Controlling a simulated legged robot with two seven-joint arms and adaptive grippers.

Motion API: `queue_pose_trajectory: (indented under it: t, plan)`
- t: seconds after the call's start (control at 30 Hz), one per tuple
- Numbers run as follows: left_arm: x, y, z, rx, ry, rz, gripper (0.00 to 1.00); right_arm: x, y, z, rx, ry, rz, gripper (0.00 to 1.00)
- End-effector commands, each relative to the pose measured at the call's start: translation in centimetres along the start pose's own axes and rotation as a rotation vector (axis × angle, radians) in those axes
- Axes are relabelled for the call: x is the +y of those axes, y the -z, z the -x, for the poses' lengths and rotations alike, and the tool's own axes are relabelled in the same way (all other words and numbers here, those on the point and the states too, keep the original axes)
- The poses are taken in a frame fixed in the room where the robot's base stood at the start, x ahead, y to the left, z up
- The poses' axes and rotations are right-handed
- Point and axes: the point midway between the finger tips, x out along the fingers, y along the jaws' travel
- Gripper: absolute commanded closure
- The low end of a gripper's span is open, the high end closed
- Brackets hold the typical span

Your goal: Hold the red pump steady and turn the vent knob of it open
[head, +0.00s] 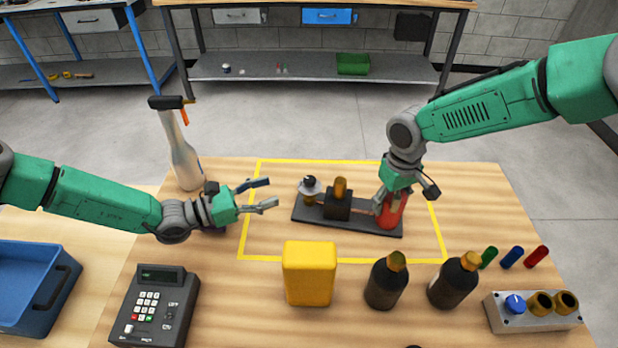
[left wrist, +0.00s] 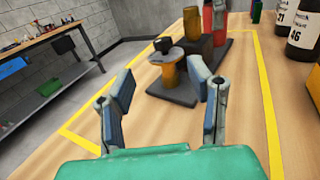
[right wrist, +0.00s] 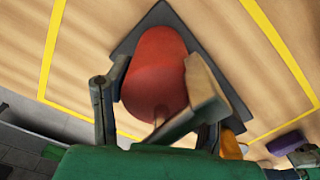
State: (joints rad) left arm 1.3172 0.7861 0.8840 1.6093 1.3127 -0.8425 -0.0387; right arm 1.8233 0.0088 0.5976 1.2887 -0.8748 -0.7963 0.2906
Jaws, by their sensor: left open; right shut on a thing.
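The red pump (head: 391,213) is a red cylinder at the right end of a dark base plate (head: 300,214) inside the yellow outline. My right gripper (head: 389,200) is shut on it from above; the red body (right wrist: 157,75) lies between the fingers in the right wrist view. At the plate's left end is a round grey disc with a black knob (head: 309,183) on a brass stem; it also shows in the left wrist view (left wrist: 163,46). A black block with a brass top (head: 339,200) stands between. My left gripper (head: 268,193) is open and empty, left of the knob and apart from it.
A spray bottle (head: 183,155) stands behind my left arm. A yellow box (head: 309,272) and two dark bottles (head: 385,285) stand in front of the plate. A keypad device (head: 155,305) and blue bin (head: 35,290) are front left; a control box (head: 530,312) is front right.

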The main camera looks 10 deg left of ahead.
Motion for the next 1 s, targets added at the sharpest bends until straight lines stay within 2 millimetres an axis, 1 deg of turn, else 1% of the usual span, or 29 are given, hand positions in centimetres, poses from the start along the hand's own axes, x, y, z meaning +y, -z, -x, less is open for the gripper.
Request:
queue_pose_trajectory:
  t: [0.03,0.3,0.4,0.5,0.7,0.97,1.0]
  plan:
    - [-0.2,0.0,-1.0,0.0,0.006,-0.001,0.53,-0.1,0.1,0.1,0.004,0.003,0.002,1.0]
    - [-0.3,0.0,-6.5,0.001,0.007,-0.002,0.53,-0.2,0.1,0.1,0.004,0.003,0.003,1.0]
    - [-0.3,0.0,-8.2,0.0,0.007,-0.002,0.53,-0.2,0.1,0.1,0.004,0.003,0.003,1.0]
    - [-0.2,0.0,-9.4,0.0,0.006,-0.002,0.53,-0.2,0.1,0.1,0.004,0.003,0.003,1.0]
    - [-0.2,0.0,-10.6,0.001,0.006,-0.002,0.53,-0.2,0.1,0.1,0.004,0.002,0.003,1.0]
    - [-0.2,0.0,-10.6,0.001,0.005,-0.002,0.53,-0.2,0.1,0.1,0.003,0.002,0.003,1.0]
    - [-0.2,0.0,-10.6,0.001,0.005,-0.001,0.67,-0.2,0.1,0.1,0.003,0.002,0.003,1.0]
